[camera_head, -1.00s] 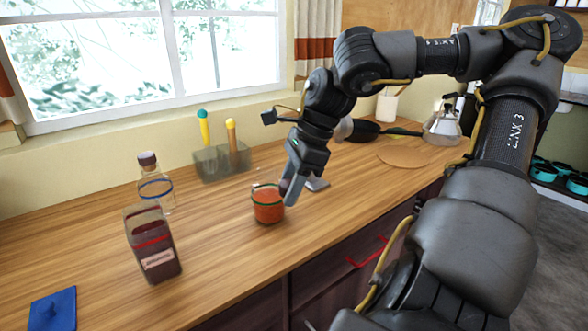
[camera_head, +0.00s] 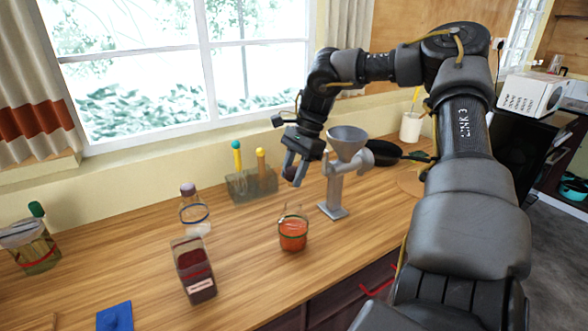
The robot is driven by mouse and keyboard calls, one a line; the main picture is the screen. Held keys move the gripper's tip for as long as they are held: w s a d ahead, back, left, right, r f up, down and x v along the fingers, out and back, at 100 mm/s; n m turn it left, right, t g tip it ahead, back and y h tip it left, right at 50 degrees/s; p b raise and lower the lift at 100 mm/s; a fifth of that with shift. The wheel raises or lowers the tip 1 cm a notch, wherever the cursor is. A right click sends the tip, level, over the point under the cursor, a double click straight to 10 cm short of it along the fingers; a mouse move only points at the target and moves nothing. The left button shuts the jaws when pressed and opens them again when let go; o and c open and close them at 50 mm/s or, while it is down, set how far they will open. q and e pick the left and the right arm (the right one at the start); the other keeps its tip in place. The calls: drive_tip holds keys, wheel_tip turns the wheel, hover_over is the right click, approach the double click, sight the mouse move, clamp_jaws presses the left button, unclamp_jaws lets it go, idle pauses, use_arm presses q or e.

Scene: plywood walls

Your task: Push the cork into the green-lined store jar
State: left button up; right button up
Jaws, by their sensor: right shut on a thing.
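The green-lined store jar (camera_head: 293,234) is a small clear jar with orange contents and a green band, standing near the counter's front edge. No stopper shows in its mouth. My right gripper (camera_head: 293,172) is above the counter, higher in the picture than the jar and apart from it. It is shut on a small dark brown piece (camera_head: 289,174), which looks like the cork; the fingers hide part of it. My left gripper is not in view.
A grey grinder with a funnel top (camera_head: 334,188) stands close right of my gripper. A holder with two handles (camera_head: 252,186), a blue-ringed bottle (camera_head: 194,212), a red-lined square jar (camera_head: 194,268) and a blue pad (camera_head: 115,317) stand left. A jar (camera_head: 30,247) is far left.

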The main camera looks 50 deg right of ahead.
drive_tip(key=shift+f, duration=0.15)
wheel_tip(320, 180, down, 4)
drive_tip(key=b, duration=0.3)
drive_tip(key=shift+b, duration=0.4)
drive_tip(key=shift+f+b, duration=0.5)
drive_tip(key=shift+f, duration=0.55)
drive_tip(key=shift+f+b, duration=0.3)
drive_tip(key=shift+f, duration=0.3)
idle(1.0)
